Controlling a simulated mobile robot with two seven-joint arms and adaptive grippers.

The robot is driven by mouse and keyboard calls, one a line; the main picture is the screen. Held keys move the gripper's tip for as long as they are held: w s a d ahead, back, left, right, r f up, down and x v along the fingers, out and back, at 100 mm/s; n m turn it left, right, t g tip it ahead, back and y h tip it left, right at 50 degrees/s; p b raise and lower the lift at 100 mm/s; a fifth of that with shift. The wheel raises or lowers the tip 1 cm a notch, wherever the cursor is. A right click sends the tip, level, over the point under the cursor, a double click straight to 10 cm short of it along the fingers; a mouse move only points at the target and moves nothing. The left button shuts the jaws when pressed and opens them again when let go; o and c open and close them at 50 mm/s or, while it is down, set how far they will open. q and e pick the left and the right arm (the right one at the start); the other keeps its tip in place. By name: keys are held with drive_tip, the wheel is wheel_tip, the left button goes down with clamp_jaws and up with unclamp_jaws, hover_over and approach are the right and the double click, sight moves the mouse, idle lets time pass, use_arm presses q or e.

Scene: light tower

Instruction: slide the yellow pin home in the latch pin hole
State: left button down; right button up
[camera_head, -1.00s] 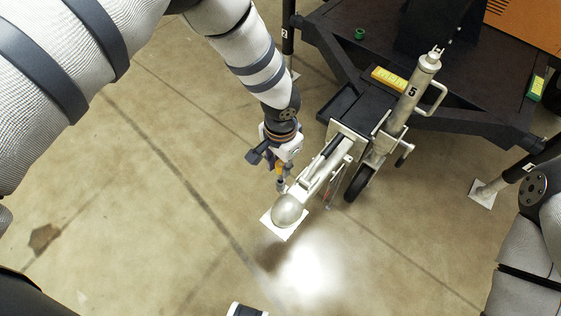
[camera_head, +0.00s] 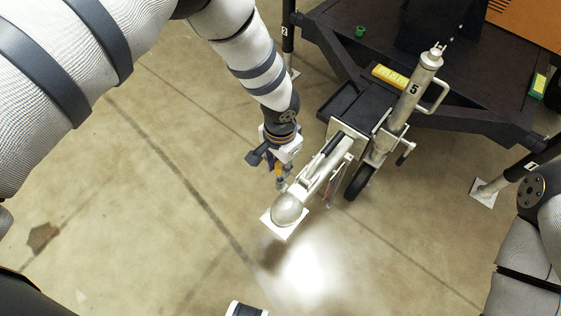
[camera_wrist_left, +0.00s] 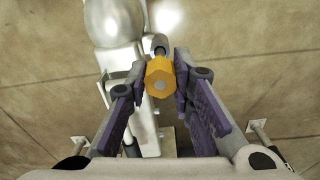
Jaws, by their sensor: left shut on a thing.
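The yellow pin (camera_wrist_left: 160,76) shows its six-sided head in the left wrist view, with a grey shank pointing away from the camera. My left gripper (camera_wrist_left: 162,72) is shut on the pin head, one purple finger on each side. In the head view, the left gripper (camera_head: 281,184) is beside the left side of the silver coupler (camera_head: 288,208) at the end of the drawbar. The shank's tip is close to the metal latch area, but the latch pin hole is hidden. I cannot tell whether the tip is in it.
The drawbar (camera_head: 322,172) runs back to a black trailer frame (camera_head: 445,125). A yellow level (camera_head: 390,76) lies near the post. Floor to the left is clear.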

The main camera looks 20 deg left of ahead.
sight(280, 179)
use_arm(q)
drive_tip(key=shift+f+b, duration=1.05)
drive_tip(key=shift+f, duration=0.9)
use_arm(e)
drive_tip(key=shift+x, duration=1.15)
use_arm(q)
drive_tip(key=c, duration=1.3)
unclamp_jaws()
